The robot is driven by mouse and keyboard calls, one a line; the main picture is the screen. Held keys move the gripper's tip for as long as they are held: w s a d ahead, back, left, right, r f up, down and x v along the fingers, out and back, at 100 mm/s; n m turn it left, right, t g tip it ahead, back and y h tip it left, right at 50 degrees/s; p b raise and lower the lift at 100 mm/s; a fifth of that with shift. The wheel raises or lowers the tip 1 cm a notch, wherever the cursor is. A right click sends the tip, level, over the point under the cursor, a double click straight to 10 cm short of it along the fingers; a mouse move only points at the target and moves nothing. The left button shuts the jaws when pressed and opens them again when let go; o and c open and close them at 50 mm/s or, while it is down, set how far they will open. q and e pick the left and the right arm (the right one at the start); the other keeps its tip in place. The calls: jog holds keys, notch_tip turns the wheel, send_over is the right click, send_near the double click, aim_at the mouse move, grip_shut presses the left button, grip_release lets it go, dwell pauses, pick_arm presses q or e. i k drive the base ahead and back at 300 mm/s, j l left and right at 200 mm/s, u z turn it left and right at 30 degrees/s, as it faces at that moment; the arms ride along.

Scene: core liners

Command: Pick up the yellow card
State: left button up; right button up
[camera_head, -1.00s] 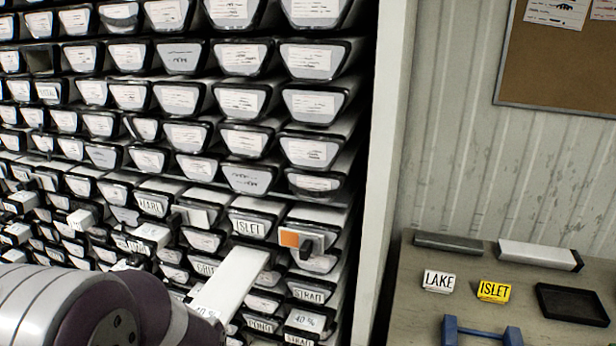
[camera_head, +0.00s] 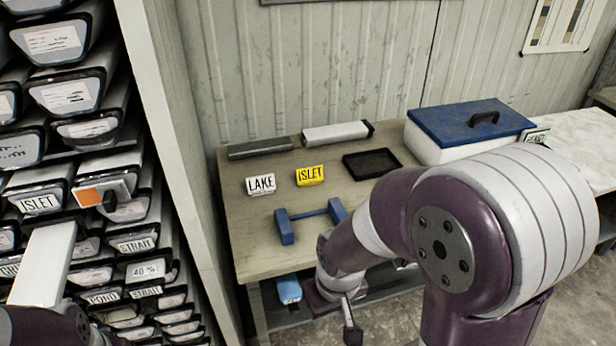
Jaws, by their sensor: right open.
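The yellow card (camera_head: 310,176), lettered ISLET, stands on the wooden table (camera_head: 250,235), to the right of a white card (camera_head: 261,185) lettered LAKE. My right arm comes in from the right, and its gripper (camera_head: 338,318) hangs low in front of the table's front edge, below and apart from the yellow card. The right gripper is open and partly cut off by the bottom of the view. A purple part of my left arm shows at the bottom left; its gripper does not show.
A blue double-ended stand (camera_head: 311,217) sits in front of the yellow card. A black tray (camera_head: 372,164), a white liner (camera_head: 335,134) and a blue-lidded box (camera_head: 470,125) lie behind and right. The liner rack (camera_head: 165,120) stands left; a white liner (camera_head: 45,265) juts out.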

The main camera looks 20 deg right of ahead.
aim_at(312, 175)
jog(key=i+l+z, duration=0.1)
jog(key=z, duration=0.65)
